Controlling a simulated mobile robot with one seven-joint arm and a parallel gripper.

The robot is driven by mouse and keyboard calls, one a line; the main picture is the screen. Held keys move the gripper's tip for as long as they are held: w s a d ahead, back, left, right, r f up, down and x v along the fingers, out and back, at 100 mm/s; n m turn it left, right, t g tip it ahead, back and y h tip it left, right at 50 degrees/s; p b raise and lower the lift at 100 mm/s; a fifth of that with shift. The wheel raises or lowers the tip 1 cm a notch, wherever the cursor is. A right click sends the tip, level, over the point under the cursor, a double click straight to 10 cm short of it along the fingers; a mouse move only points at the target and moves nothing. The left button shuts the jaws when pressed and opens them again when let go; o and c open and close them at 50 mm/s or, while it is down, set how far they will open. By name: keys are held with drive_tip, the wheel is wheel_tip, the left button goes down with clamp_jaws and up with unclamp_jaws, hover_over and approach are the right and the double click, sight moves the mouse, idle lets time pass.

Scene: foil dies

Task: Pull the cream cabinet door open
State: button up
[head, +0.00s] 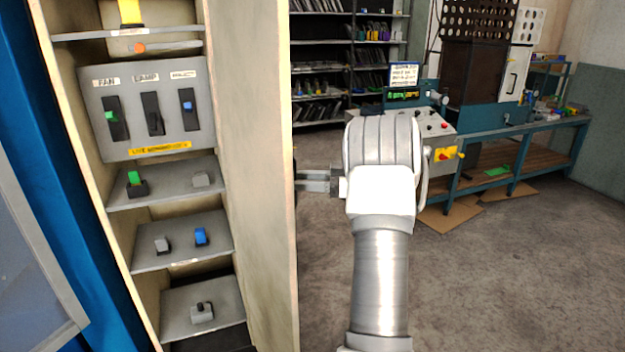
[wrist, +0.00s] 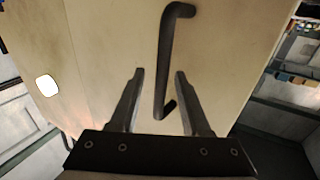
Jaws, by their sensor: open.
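The cream cabinet door (head: 258,150) stands swung open at the right side of the cabinet (head: 75,130), its inner face toward the head camera. Its outer face (wrist: 95,45) fills much of the wrist view, with a dark bar handle (wrist: 170,50) on it. My gripper (head: 308,181) is on the outer side of the door, to its right in the head view. In the wrist view its two fingers (wrist: 160,80) are apart, with the lower part of the handle between them. The handle is mostly hidden behind the door in the head view. Whether the fingers touch it is unclear.
Inside the cabinet are a switch panel (head: 148,108) and shelves with small switches. A blue frame (head: 105,285) stands at left. A teal workbench (head: 490,150) and dark shelving (head: 325,60) are behind my arm. Grey floor (head: 490,290) at right is clear.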

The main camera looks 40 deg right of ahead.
drive_tip(key=v, duration=1.7)
drive_tip(key=shift+p, duration=0.35)
